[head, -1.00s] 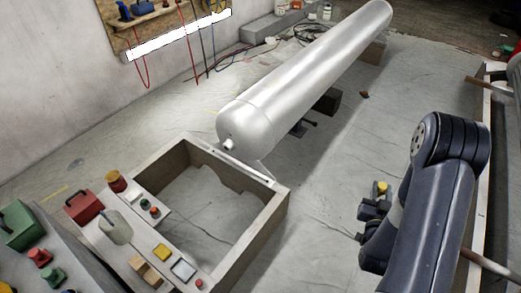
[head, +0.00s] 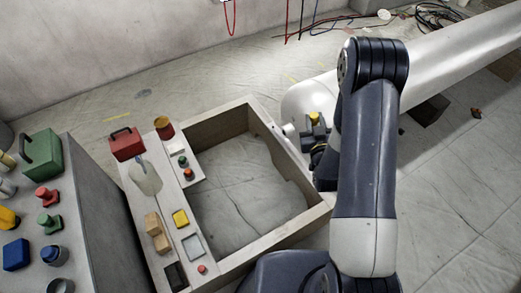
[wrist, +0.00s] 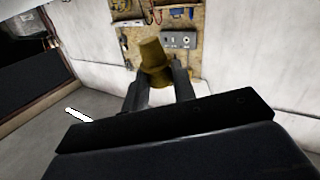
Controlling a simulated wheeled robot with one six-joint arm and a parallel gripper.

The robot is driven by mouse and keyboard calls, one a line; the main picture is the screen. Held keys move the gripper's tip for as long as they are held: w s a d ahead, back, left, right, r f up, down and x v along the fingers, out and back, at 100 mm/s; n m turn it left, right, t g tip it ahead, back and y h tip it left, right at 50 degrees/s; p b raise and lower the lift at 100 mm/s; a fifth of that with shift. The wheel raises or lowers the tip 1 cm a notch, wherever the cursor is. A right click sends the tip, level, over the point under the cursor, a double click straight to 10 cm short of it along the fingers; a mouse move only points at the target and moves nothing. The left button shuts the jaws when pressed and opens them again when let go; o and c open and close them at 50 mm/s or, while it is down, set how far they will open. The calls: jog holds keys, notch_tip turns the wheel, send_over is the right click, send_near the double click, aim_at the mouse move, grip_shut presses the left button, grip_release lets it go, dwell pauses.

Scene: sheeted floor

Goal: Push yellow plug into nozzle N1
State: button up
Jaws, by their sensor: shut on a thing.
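The silver tank (head: 460,48) lies on the sheeted floor at the upper right of the head view. A small pale nozzle (head: 289,130), likely N1, sticks out of its near end. My gripper (head: 316,127) is close to the tank's end, just right of the nozzle in the picture, and partly hidden by my arm. It is shut on the yellow plug (head: 314,116). The plug appears apart from the nozzle; the nozzle cannot be made out in the wrist view.
A wooden frame (head: 258,248) stands left of my arm, beside the tank end. Its left board carries a red toolbox (head: 126,144), an amber cup (head: 164,128) and small blocks. A green toolbox (head: 42,160) sits further left. Hoses (head: 440,14) lie at the back.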

jog(key=w+a+f+n+g+y+b, duration=0.1)
jog(key=w+a+f+n+y+b, duration=0.1)
jog(key=w+a+f+n+b, duration=0.2)
jog(key=w+a+f+n+g+y+b, duration=0.1)
jog(key=w+a+f+n+b, duration=0.3)
jog(key=f+n+b, duration=0.6)
jog(key=w+a+f+n+g+y+b, duration=0.2)
jog(key=w+a+f+n+y+b, duration=0.2)
jog(key=f+b, duration=1.3)
jog(key=shift+w+a+f+n+b, duration=0.2)
jog(key=shift+a+n+b, duration=1.35)
jog(key=shift+a+n, duration=0.35)
jog(key=shift+r, duration=0.15)
jog(key=shift+w+d+p, duration=0.1)
jog(key=shift+w+d, duration=0.45)
jog(key=shift+d, duration=0.25)
jog(key=shift+w+d+p, duration=0.1)
jog(key=shift+w+d, duration=0.4)
jog(key=shift+d, duration=0.25)
jog(key=shift+w+d+p, duration=0.1)
jog(key=shift+w+d, duration=0.45)
jog(key=shift+d, duration=0.25)
jog(key=shift+w+d, duration=0.15)
jog(key=shift+d, duration=0.1)
jog(key=shift+w+d, duration=0.7)
jog(key=shift+d, duration=0.35)
jog(key=shift+s+a, duration=0.2)
jog(key=shift+a, duration=0.1)
